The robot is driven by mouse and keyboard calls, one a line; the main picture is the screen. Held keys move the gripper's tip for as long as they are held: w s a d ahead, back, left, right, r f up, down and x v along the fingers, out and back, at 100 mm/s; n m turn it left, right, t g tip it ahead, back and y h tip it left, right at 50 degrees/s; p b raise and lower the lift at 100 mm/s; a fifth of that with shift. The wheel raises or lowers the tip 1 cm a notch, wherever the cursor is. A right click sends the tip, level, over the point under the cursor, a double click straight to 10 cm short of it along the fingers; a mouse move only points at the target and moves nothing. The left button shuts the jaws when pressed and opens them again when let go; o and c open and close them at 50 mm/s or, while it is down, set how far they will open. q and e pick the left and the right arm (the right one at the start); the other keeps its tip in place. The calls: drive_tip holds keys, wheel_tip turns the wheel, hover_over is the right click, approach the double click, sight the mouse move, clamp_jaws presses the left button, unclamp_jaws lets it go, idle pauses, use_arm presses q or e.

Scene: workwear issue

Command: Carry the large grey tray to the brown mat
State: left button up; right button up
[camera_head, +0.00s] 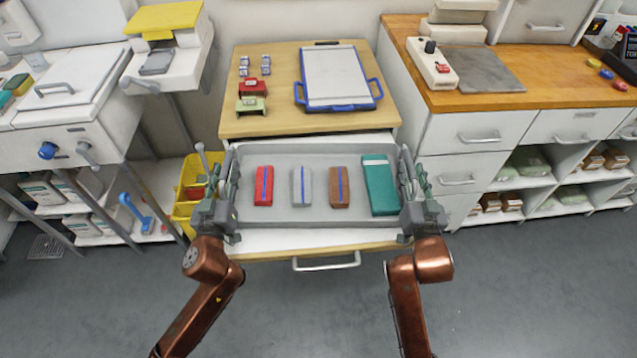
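The large grey tray (320,217) is level over a pulled-out white drawer, in the middle of the head view. In it lie a red pack (263,186), a grey pack (302,186), a brown pack (339,187) and a teal box (380,185). My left gripper (230,172) is at the tray's left end and my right gripper (411,174) at its right end, both with fingers at the end walls. Whether the fingers are closed on the tray, and whether it touches the drawer, I cannot tell. I see no brown mat.
A wooden top (283,122) behind the tray holds a blue-rimmed clipboard-like tray (337,77), red and green blocks and small boxes. A wooden counter (520,88) on the right carries a grey mat (478,70) and a switch box. A yellow bin (187,188) stands left. Grey floor in front is clear.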

use_arm(q)
clamp_jaws()
use_arm(e)
clamp_jaws()
use_arm(q)
drive_tip(key=shift+r, duration=0.1)
